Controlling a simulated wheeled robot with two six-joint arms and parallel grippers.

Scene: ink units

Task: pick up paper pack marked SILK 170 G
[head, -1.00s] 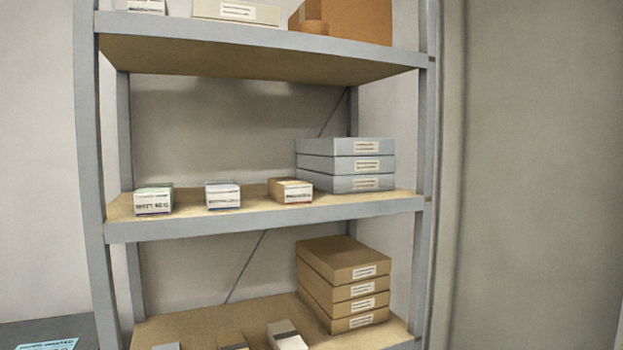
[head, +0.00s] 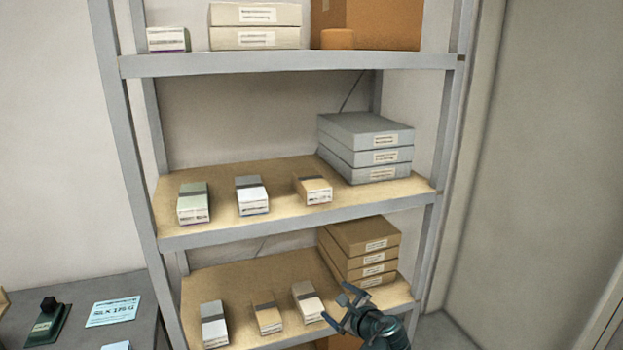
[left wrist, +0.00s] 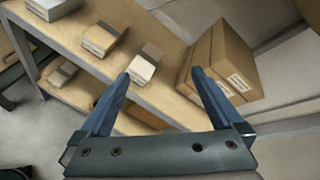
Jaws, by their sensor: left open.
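Several small paper packs with dark bands stand on two shelves. On the middle shelf are a greenish-white pack (head: 194,203), a white pack (head: 252,195) and a tan pack (head: 313,190). On the lower shelf are a white pack (head: 214,325), a tan pack (head: 268,319) and a cream pack (head: 307,302). Their printing is too small to read, so I cannot tell which is SILK 170 G. My left gripper (head: 342,306) is open and empty, just right of the cream pack. In the left wrist view the cream pack (left wrist: 143,66) appears beyond and between the fingertips. My right gripper is out of view.
Stacked brown boxes (head: 366,246) stand behind the left gripper on the lower shelf. Grey boxes (head: 378,157) are on the middle shelf. Grey uprights (head: 134,150) bound the rack. A dark table (head: 140,318) at left holds a blue card (head: 112,311).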

